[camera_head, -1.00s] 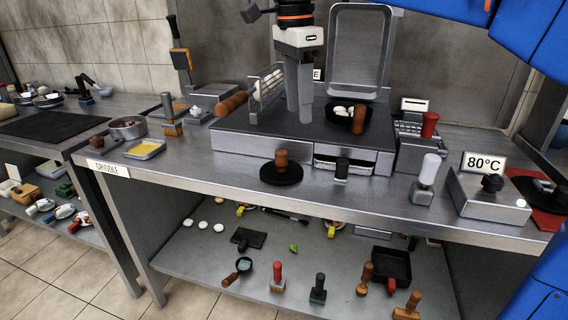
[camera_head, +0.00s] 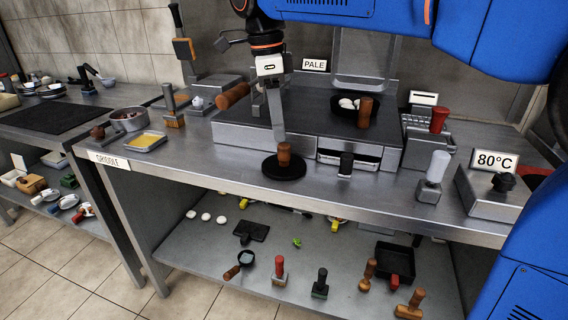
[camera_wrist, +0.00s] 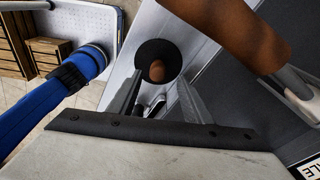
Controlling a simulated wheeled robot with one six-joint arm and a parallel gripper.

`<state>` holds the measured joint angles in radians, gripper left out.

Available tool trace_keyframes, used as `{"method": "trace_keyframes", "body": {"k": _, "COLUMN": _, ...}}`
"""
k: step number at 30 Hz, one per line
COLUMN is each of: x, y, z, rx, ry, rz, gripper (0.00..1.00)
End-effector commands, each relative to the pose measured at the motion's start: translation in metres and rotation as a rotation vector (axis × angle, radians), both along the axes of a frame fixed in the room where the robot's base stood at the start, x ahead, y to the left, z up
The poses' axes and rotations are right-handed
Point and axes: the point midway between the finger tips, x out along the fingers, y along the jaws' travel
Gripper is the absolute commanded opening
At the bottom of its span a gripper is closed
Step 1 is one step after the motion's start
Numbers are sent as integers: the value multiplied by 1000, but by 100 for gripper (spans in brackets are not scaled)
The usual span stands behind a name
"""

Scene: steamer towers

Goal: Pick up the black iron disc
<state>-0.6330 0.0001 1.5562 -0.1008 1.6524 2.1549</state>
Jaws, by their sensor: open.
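The black iron disc (camera_head: 285,172) lies flat near the front edge of the steel counter (camera_head: 215,172), with an upright brown wooden knob (camera_head: 284,152) on top. In the wrist view the disc (camera_wrist: 157,45) and its round knob (camera_wrist: 157,71) show beyond the fingertips, roughly between them. My gripper (camera_head: 277,138) is open and empty, pointing down just above and slightly left of the knob in the head view. The fingers also show in the wrist view (camera_wrist: 160,84), apart from the knob.
A wooden handle (camera_head: 232,95) sticks out to the left of my gripper and looms large in the wrist view (camera_wrist: 230,30). The griddle (camera_head: 240,130) stands behind the disc. A black pan (camera_head: 372,113) with a wooden knob is on it.

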Motion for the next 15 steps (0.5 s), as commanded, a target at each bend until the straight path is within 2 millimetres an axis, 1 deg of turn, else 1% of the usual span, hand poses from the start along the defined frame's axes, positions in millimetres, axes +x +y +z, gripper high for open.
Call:
{"method": "trace_keyframes", "body": {"k": 1, "x": -1, "y": -2, "z": -7, "rx": -1, "ry": 2, "rz": 0, "gripper": 45}}
{"method": "trace_keyframes", "body": {"k": 3, "x": 0, "y": -2, "z": -15, "rx": -1, "ry": 1, "rz": 0, "gripper": 45}}
{"method": "trace_keyframes", "body": {"k": 11, "x": -1, "y": -5, "z": -30, "rx": 0, "ry": 1, "rz": 0, "gripper": 45}}
{"method": "trace_keyframes", "body": {"k": 15, "x": -3, "y": -10, "z": -48, "rx": -1, "ry": 1, "rz": 0, "gripper": 45}}
